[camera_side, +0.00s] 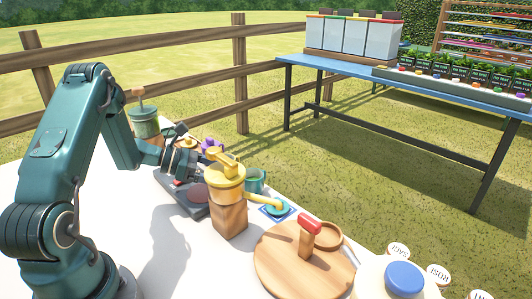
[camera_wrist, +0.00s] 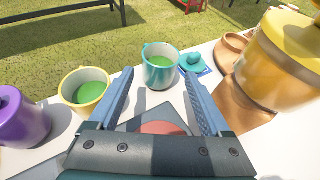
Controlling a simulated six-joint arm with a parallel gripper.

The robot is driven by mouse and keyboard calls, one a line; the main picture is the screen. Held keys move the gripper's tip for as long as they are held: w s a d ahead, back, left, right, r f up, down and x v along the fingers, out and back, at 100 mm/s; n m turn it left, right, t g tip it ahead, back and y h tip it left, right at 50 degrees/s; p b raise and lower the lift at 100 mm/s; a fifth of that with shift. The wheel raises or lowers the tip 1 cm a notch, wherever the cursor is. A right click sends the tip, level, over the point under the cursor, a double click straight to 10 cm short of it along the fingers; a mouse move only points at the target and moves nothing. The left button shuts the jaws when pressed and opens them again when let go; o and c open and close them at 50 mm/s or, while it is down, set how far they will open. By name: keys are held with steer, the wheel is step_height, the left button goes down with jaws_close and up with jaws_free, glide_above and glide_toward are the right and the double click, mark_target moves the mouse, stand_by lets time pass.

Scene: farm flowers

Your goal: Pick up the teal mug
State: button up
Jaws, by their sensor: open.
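The teal mug (camera_wrist: 160,73) stands upright on the white table, with green inside it. In the wrist view it is just beyond the tips of my gripper (camera_wrist: 158,77), roughly centred between the two blue fingers. The fingers are open, with nothing held between them. In the side view the teal mug (camera_side: 255,182) shows partly behind the yellow grinder-like pot (camera_side: 225,178), which also hides part of my gripper's front end.
A yellow mug (camera_wrist: 85,97) and a purple vessel (camera_wrist: 20,118) stand left in the wrist view. A teal-topped piece on a blue square (camera_wrist: 196,62) sits close right of the mug. The yellow pot on its wooden block (camera_side: 230,217) stands close by.

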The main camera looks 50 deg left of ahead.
mark_target(248, 183)
steer(key=shift+f, duration=0.45)
steer(key=shift+w+d+f, duration=0.15)
steer(key=shift+w+d, duration=0.05)
steer(key=shift+x, duration=2.25)
jaws_close()
